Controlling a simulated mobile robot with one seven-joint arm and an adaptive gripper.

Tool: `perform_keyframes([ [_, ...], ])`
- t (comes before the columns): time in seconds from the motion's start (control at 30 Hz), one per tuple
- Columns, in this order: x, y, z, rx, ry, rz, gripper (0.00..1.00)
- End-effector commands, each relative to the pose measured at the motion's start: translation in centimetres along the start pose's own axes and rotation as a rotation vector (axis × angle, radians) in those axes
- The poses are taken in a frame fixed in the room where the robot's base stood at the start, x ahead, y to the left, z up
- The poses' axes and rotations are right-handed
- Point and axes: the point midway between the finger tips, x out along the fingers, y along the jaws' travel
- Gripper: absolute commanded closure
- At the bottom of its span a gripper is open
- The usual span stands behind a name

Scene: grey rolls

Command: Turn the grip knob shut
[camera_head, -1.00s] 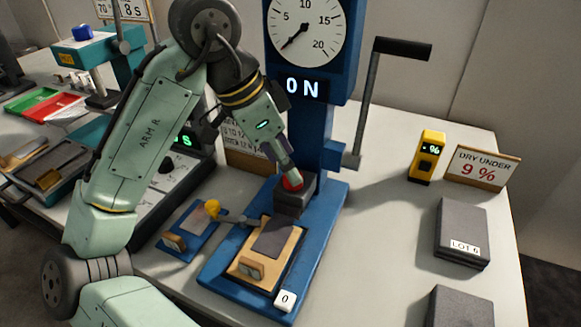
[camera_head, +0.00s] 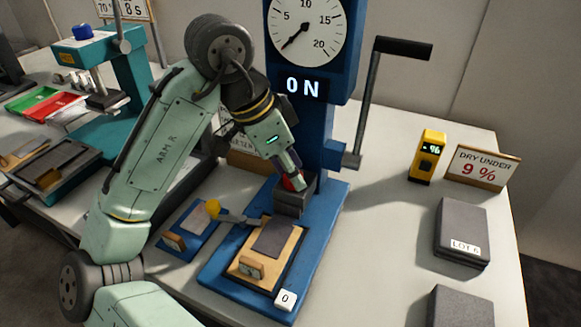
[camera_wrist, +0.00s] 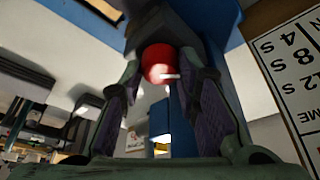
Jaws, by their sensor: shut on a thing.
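The grip knob (camera_head: 294,181) is red and sits on the dark grip block (camera_head: 292,200) of the blue test stand (camera_head: 326,140). My gripper (camera_head: 292,178) reaches down to it from the upper left and is shut on it. In the wrist view the red knob (camera_wrist: 158,64) with a pale mark lies between my two fingers (camera_wrist: 163,85). Below the block, a grey sheet (camera_head: 275,238) lies on a tan plate (camera_head: 262,262) on the stand's base. The contact between fingers and knob is partly hidden in the head view.
The stand's dial (camera_head: 304,32) and display reading "0 N" (camera_head: 302,87) rise above. A crank handle (camera_head: 402,48) stands to the right. A yellow meter (camera_head: 428,158), a "DRY UNDER 9 %" sign (camera_head: 482,167) and grey blocks (camera_head: 462,233) are further right. A small blue tray (camera_head: 193,230) is at left.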

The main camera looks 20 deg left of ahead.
Motion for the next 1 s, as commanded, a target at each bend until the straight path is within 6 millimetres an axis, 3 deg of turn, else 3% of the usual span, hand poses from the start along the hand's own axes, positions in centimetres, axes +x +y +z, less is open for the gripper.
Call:
perform_keyframes([
  [0.3,-0.01,0.02,0.0,0.0,0.0,0.0,0.98],
  [0.47,-0.31,-0.04,-0.11,0.045,0.0,0.022,0.98],
  [0.8,-0.28,-0.2,-0.11,0.333,-0.002,0.14,0.98],
  [1.0,-0.02,-0.22,-0.01,0.37,0.0,0.153,0.98],
])
